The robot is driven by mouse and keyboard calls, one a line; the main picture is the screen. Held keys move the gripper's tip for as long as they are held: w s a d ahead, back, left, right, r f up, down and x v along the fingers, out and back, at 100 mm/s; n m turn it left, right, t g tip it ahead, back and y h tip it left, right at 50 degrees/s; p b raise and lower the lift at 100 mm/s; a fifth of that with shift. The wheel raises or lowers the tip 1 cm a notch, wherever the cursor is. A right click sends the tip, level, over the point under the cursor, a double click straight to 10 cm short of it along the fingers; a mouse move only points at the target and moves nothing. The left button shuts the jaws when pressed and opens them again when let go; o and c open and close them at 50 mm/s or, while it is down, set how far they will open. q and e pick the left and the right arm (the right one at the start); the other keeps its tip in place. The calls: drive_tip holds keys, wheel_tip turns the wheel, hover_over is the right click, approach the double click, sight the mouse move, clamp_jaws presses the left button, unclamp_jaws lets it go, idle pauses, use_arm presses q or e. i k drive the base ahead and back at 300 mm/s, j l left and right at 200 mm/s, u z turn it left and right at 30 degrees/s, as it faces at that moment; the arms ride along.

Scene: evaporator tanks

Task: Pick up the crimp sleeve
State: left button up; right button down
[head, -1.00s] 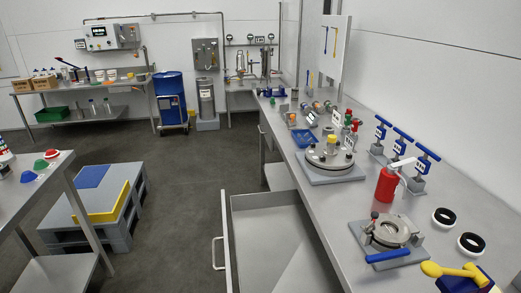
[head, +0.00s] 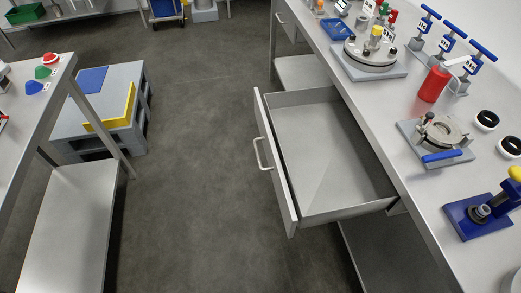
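I cannot make out a crimp sleeve for certain in the head view. The open drawer (head: 325,160) under the right bench looks empty. A small grey ringed part (head: 481,212) sits on the blue base of a press-like tool (head: 490,222) at the right edge; I cannot tell what it is. Neither of my grippers is in view.
The right bench (head: 440,235) carries a round flanged unit (head: 368,52), a red bottle (head: 433,84), a clamp fixture (head: 437,135), black-and-white rings (head: 487,120) and blue-handled valves. A grey pallet (head: 98,100) stands left. The floor (head: 200,170) between is clear.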

sight(483, 211)
drive_tip(key=z, duration=1.75)
drive_tip(key=k+l, duration=0.25)
drive_tip(key=i+j, duration=0.25)
